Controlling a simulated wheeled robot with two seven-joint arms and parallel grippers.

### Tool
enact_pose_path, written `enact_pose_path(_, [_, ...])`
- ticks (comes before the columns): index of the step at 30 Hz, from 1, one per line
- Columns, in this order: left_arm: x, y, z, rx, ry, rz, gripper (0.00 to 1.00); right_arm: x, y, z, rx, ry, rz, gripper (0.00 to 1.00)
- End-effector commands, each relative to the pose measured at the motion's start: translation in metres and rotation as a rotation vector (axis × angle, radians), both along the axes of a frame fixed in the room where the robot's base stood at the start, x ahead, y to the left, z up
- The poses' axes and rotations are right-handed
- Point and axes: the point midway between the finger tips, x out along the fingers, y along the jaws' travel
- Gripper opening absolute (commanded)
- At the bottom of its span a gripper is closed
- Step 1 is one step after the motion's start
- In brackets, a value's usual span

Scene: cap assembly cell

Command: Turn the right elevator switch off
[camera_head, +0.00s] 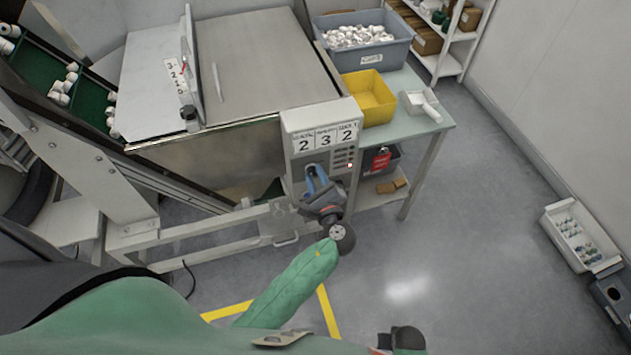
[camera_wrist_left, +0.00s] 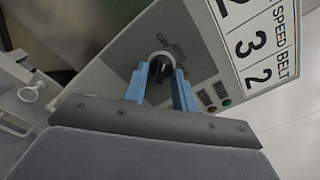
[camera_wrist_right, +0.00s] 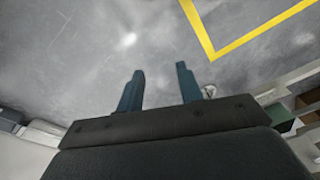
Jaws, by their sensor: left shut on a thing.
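The control panel (camera_head: 300,121) with the digits 2, 3 and 2 is on the front corner of the machine. Its dark rotary switch (camera_wrist_left: 160,67) on a pale round base shows in the left wrist view. My left gripper (camera_head: 317,178) is at the panel's lower left, with its blue fingers shut on the switch knob. The fingers hide the switch in the head view. The knob's printed labels are only partly readable. My right gripper (camera_wrist_right: 158,82) is open and empty, with bare grey floor beyond its fingers.
A grey bin of white caps (camera_head: 362,36) and a yellow bin (camera_head: 370,97) stand on the side table, right of the panel. Small buttons (camera_wrist_left: 213,99) sit beside the switch. A tray of small parts (camera_head: 578,238) is at the far right. The floor between is clear.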

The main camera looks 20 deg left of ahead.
Motion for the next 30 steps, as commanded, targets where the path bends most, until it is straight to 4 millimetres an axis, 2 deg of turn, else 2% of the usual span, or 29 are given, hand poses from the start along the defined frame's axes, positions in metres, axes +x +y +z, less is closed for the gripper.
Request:
enact_pose_path(3, [0.0,0.0,-0.002,-0.034,-0.024,0.001,0.04,0.007,0.004,0.02,0.005,-0.003,0.0,0.36])
enact_pose_path(9, [0.0,0.0,0.0,-0.069,-0.048,0.001,0.04,0.012,0.007,0.043,0.008,-0.004,0.001,0.36])
enact_pose_path(15, [0.0,0.0,0.001,-0.082,-0.057,0.001,0.04,0.014,0.008,0.051,0.009,-0.004,0.001,0.36])
enact_pose_path(25, [0.0,0.0,0.001,-0.083,-0.057,0.001,0.04,0.013,0.008,0.052,0.01,-0.003,0.001,0.36])
enact_pose_path(26, [0.0,0.0,0.001,-0.083,-0.057,0.001,0.29,0.013,0.008,0.052,0.01,-0.003,0.001,0.36])
enact_pose_path(29, [0.0,0.0,0.001,-0.082,-0.057,0.001,0.48,0.013,0.008,0.052,0.01,-0.002,0.001,0.36])
enact_pose_path(30, [0.0,0.0,0.001,-0.082,-0.057,0.001,0.48,0.013,0.008,0.052,0.01,-0.002,0.001,0.36])
